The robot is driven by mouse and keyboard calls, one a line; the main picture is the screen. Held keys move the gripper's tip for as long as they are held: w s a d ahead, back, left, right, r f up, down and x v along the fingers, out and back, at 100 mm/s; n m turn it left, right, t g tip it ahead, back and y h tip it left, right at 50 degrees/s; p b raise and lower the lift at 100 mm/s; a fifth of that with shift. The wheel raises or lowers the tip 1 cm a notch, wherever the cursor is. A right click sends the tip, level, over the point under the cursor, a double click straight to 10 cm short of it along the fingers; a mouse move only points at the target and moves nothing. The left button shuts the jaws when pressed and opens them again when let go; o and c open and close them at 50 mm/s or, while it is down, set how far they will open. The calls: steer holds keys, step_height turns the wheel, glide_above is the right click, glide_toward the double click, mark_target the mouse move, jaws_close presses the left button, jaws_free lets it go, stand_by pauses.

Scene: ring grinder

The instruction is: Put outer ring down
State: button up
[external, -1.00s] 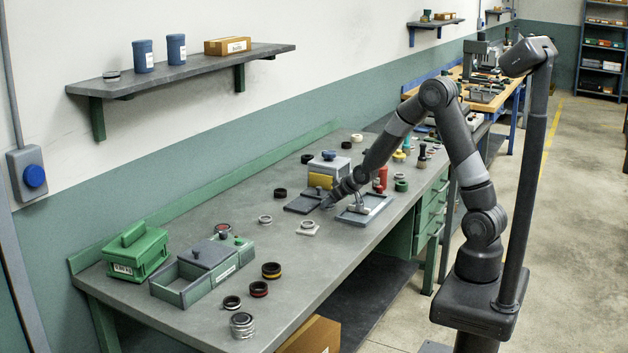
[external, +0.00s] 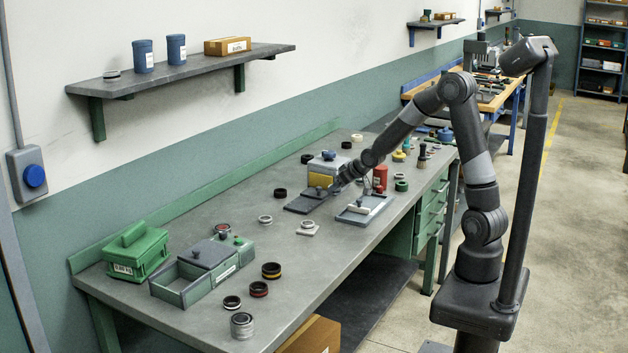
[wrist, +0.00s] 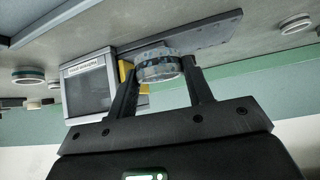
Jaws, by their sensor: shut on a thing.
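My gripper (wrist: 161,74) is shut on a metallic grey outer ring (wrist: 158,68), held between its two fingers in the wrist view. In that view the ring overlaps the dark flat plate (wrist: 205,35); I cannot tell whether it touches the plate. In the external view my gripper (external: 333,188) is by the right end of this plate (external: 303,204), and the held ring is too small to make out there.
A grey box with a yellow front (external: 322,178) stands behind the plate. A grey tray (external: 378,214) lies to the right, with a red cylinder (external: 380,178) and a green ring (external: 401,186) beyond.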

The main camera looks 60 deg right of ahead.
steer(key=s+d+r, duration=0.5)
steer(key=d, duration=0.2)
steer(key=shift+s, duration=0.25)
stand_by(0.7)
steer(key=shift+r, duration=0.1)
steer(key=shift+r, duration=0.1)
steer(key=w+a+n+y, duration=0.2)
steer(key=w+a, duration=0.3)
steer(key=w, duration=0.6)
steer(key=w+a+n+y, duration=0.15)
steer(key=w+a, duration=0.35)
steer(key=w, duration=0.6)
steer(key=shift+n, duration=0.45)
steer(key=w+a+f, duration=0.2)
steer(key=a, duration=0.1)
steer(key=w+a+f, duration=0.2)
steer(key=a, duration=0.1)
steer(key=w+a+f, duration=0.2)
steer(key=a+f, duration=0.1)
steer(key=shift+w+a, duration=0.1)
steer(key=shift+a, duration=0.2)
steer(key=shift+f, duration=1.95)
steer(key=shift+f, duration=0.1)
steer(key=o, duration=1.1)
